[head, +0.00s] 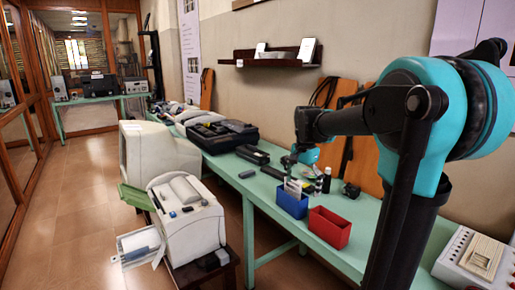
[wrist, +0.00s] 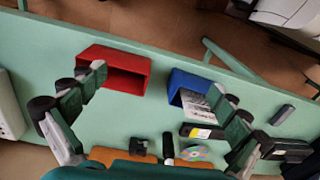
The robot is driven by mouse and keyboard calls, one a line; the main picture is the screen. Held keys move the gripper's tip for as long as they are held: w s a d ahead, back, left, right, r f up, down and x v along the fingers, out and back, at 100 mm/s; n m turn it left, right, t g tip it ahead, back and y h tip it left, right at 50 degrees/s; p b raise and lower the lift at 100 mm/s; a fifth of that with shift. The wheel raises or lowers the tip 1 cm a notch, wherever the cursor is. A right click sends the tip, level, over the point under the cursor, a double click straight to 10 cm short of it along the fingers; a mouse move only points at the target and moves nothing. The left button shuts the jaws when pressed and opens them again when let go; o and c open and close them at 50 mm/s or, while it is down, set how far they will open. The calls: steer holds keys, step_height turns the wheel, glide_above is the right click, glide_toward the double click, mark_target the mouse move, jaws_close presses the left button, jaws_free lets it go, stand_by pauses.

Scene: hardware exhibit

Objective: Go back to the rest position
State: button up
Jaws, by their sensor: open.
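My gripper (wrist: 160,112) is open and empty in the wrist view, its two fingers spread wide above the green table (wrist: 120,55). The red bin (wrist: 128,72) lies beyond the left finger and looks empty. The blue bin (wrist: 190,84) is near the right finger and holds some white cards or packets (wrist: 194,106). In the head view my teal and black arm reaches left over the table. The red bin (head: 330,226) and blue bin (head: 292,203) stand at the table's front edge. The gripper's fingertips are not clear in the head view.
A disc (wrist: 195,153), a small black object (wrist: 138,146) and a dark bottle (head: 326,180) lie or stand near the bins. A black case (head: 222,135) sits farther along the table. A white machine (head: 188,218) stands in front. The tiled floor (head: 90,200) is open at left.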

steer(key=s+d+f+n+t, duration=0.1)
steer(key=s+f+n, duration=0.3)
steer(key=s+f, duration=0.5)
steer(key=s+d+f+n+t, duration=0.2)
steer(key=s+f+n, duration=0.3)
steer(key=s+f, duration=0.4)
steer(key=shift+s+d+t, duration=0.25)
steer(key=shift+s+t, duration=0.05)
steer(key=shift+s, duration=0.35)
steer(key=shift+f, duration=0.1)
